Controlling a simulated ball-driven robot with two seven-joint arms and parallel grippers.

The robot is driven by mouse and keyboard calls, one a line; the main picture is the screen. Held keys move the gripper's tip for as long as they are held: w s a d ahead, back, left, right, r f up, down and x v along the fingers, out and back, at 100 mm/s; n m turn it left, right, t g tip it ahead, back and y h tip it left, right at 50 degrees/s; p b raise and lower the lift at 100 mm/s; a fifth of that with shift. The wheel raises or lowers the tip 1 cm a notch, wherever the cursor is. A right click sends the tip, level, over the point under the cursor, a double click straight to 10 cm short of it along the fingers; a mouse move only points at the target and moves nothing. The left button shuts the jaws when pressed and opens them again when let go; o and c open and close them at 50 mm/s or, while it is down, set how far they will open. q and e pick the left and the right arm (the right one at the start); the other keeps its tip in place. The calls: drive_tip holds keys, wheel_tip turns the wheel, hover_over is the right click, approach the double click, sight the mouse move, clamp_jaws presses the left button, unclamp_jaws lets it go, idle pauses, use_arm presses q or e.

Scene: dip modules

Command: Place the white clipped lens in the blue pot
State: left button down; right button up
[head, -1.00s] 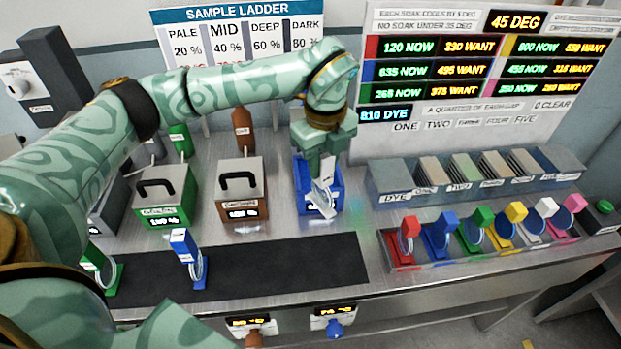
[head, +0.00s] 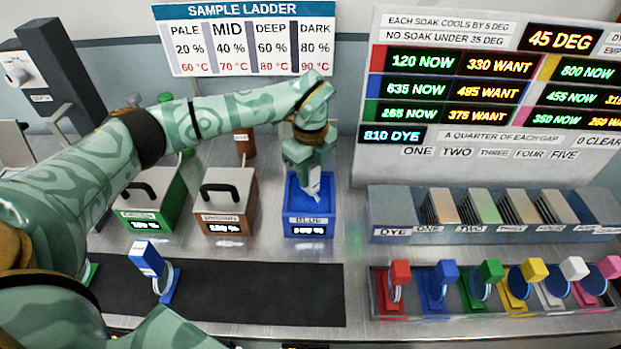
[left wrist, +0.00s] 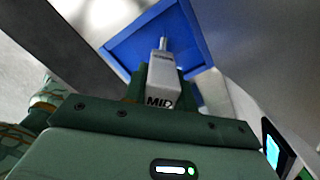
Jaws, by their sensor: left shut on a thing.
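My left gripper (head: 311,166) points down over the blue pot (head: 309,226) and is shut on the white clip of a lens. The white clipped lens (head: 313,185) shows only in part, at the pot's open top. In the left wrist view its white clip (left wrist: 161,84), marked MID, reaches toward the blue pot (left wrist: 126,52), whose walls surround its far end. The lens disc is mostly hidden, so I cannot tell how deep it sits. The blue pot is open, with a BLUE label and a lit display. My right gripper is not in view.
Lidded brown (head: 228,205) and green (head: 155,205) pots stand left of the blue pot. A blue-clipped lens (head: 160,270) stands on the dark mat (head: 255,295). A rack (head: 455,308) of several coloured clips, one white (head: 573,268), is at right, before a slotted box (head: 390,210).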

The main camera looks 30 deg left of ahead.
use_arm(q)
drive_tip(key=shift+f, duration=0.75)
drive_tip(key=shift+a, duration=0.1)
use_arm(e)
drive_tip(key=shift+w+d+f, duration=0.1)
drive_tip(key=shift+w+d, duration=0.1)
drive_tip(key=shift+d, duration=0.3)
use_arm(q)
drive_tip(key=shift+s+f, duration=0.1)
drive_tip(key=shift+f, duration=0.05)
drive_tip(key=c, duration=1.1)
unclamp_jaws()
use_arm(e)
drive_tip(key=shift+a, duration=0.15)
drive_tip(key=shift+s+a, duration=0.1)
